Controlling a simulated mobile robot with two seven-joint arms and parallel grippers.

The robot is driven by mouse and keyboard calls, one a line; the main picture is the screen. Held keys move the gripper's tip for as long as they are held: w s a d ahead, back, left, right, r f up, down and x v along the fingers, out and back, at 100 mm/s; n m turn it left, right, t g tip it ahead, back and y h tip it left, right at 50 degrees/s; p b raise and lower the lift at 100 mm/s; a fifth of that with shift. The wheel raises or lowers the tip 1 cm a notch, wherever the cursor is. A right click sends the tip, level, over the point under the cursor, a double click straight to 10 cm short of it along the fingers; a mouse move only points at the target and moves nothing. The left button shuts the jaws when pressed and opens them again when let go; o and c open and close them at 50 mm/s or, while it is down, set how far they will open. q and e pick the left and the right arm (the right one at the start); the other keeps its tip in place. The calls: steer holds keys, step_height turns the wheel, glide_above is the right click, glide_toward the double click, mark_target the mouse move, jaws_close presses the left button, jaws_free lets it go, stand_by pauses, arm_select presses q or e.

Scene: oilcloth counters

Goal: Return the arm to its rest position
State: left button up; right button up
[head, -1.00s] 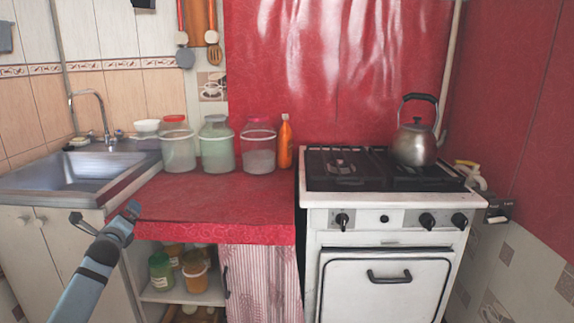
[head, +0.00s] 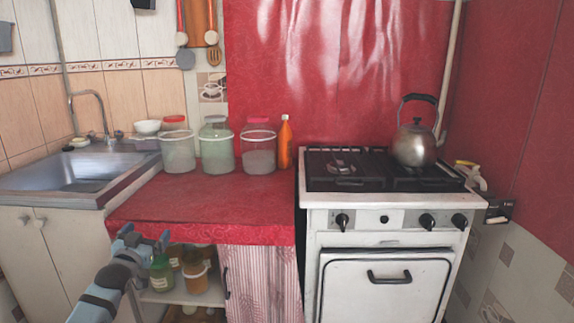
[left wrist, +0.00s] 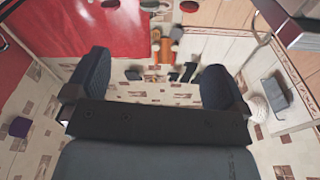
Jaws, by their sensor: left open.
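My left gripper (head: 145,237) is in the lower left of the head view, in front of the front edge of the red counter (head: 200,205). Its two fingers are apart with nothing between them. My left arm comes up from the bottom left of the head view. My right arm and gripper are not in view.
Jars, including a green one (head: 162,272), stand on the open shelf just behind the gripper. Large glass jars (head: 216,150) and an orange bottle (head: 285,145) stand at the counter's back. A sink (head: 75,175) is left; a stove (head: 385,215) with a kettle (head: 414,147) is right.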

arm_select(q)
steer(key=s+d+f+m+g+h, duration=0.1)
steer(key=s+d+f+h, duration=0.2)
steer(key=s+d, duration=0.65)
steer(key=s+d+f+m+h, duration=0.1)
steer(key=s+d+f+h, duration=0.15)
steer(key=s+d, duration=0.7)
steer(key=s+d+r+n+h, duration=0.1)
steer(key=s+d+r, duration=0.3)
steer(key=s, duration=0.7)
steer(key=s+d+r+h, duration=0.2)
steer(key=s+d+r, duration=0.15)
steer(key=s, duration=0.85)
steer(key=s+a+r+g+y+p, duration=0.3)
steer(key=a+r+g+y+p, duration=0.2)
steer(key=p, duration=3.3)
steer(key=a+g+y, duration=0.1)
steer(key=a+g, duration=0.1)
steer(key=a, duration=0.1)
steer(key=shift+s+a+r+n, duration=0.2)
steer(key=shift+s+r+n, duration=0.05)
steer(key=shift+n, duration=0.05)
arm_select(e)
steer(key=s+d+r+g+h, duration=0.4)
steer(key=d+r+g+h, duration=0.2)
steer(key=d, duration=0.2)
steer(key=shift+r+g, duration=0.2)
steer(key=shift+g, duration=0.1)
